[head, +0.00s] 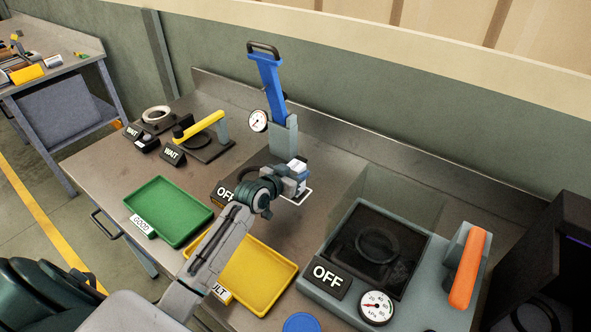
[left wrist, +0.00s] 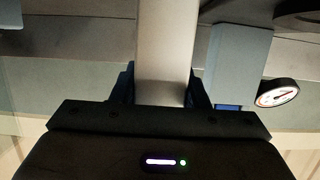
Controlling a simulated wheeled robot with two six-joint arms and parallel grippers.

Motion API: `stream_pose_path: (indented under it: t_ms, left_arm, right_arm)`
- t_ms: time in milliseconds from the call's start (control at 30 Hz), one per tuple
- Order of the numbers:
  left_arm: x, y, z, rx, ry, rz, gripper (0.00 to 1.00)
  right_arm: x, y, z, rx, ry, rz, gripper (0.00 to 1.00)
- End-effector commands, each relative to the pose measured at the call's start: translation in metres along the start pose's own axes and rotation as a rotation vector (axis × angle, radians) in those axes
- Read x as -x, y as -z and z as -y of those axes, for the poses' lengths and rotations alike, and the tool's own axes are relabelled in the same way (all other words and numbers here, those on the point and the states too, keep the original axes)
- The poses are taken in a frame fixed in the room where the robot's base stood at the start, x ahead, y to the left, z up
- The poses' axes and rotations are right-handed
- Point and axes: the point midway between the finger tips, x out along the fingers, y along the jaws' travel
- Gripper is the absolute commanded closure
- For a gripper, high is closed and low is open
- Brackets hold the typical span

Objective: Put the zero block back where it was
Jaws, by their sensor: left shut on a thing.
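In the head view my left gripper (head: 297,175) is shut beside the foot of the blue-handled press, over the middle of the bench. In the left wrist view a smooth silver-grey block (left wrist: 166,50), which looks like the zero block, stands between the dark fingers of my left gripper (left wrist: 166,88). In the head view the block is mostly hidden by the gripper; a pale part (head: 298,166) shows at the fingers. A white-edged outline (head: 296,197) shows just below the gripper. I cannot tell whether the block touches anything beneath. My right gripper is not in view.
The press (head: 268,80) with a dial gauge (head: 258,121) stands close behind. A green tray (head: 170,211) and yellow tray (head: 262,278) lie in front. A yellow-handled device (head: 205,130) is left; a grey machine with an orange handle (head: 467,268) is right.

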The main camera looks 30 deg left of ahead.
Motion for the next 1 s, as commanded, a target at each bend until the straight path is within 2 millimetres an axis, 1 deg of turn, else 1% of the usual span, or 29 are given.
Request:
stream_pose_path:
  t_ms: [33, 200, 400, 433, 500, 533, 767, 867, 1000]
  left_arm:
    - [0.0, 0.0, 0.0, 0.001, 0.0, -0.003, 1.0]
    - [-0.001, -0.002, 0.0, -0.001, 0.0, -0.005, 1.0]
    - [-0.002, -0.005, 0.0, -0.001, 0.0, -0.005, 1.0]
    - [-0.002, -0.006, 0.0, 0.0, 0.0, -0.001, 0.53]
    - [-0.002, -0.006, 0.0, 0.0, 0.0, -0.001, 0.4]
    - [-0.002, -0.006, 0.0, 0.0, 0.0, -0.001, 0.37]
    - [-0.001, -0.006, 0.0, 0.0, 0.0, 0.0, 0.37]
    - [0.0, -0.002, 0.0, 0.0, 0.0, -0.001, 0.37]
    - [0.015, -0.006, 0.001, -0.004, 0.001, 0.0, 0.37]
  right_arm:
    - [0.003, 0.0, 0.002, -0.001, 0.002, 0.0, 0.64]
    - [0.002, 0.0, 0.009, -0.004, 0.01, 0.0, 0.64]
    - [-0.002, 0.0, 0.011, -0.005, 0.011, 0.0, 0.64]
    - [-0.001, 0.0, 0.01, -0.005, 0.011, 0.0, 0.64]
    - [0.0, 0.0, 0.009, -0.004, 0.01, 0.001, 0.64]
    - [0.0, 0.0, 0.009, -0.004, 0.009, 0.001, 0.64]
    - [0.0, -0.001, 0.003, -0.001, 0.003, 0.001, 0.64]
    - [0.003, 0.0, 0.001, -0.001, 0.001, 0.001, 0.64]
    - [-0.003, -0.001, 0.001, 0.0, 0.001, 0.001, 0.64]
